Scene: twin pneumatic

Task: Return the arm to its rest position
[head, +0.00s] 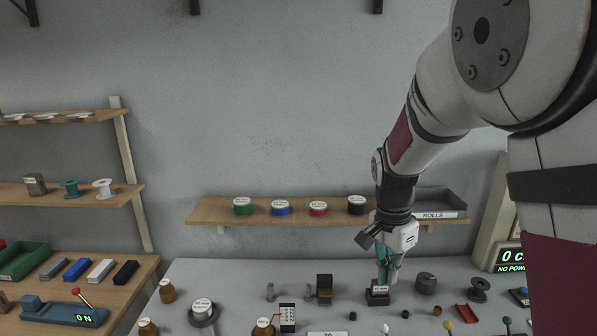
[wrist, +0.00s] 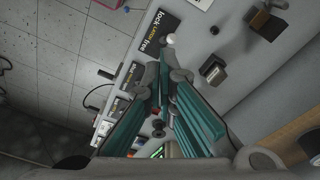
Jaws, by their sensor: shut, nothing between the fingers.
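My arm comes in from the upper right of the head view and hangs down over the grey bench (head: 235,275). My gripper (head: 386,280) points down, with its teal fingers shut and empty. In the head view the fingertips overlap a small black labelled block (head: 377,296); I cannot tell whether they touch it. In the wrist view the fingers of my gripper (wrist: 164,72) converge over the bench, and nothing shows between them.
A shelf (head: 210,212) with several coloured rolls and a grey ROLLS bin (head: 440,202) stands behind my wrist. A dark round part (head: 426,283) and a spool (head: 479,288) lie right of my gripper. A display (head: 509,256) is far right.

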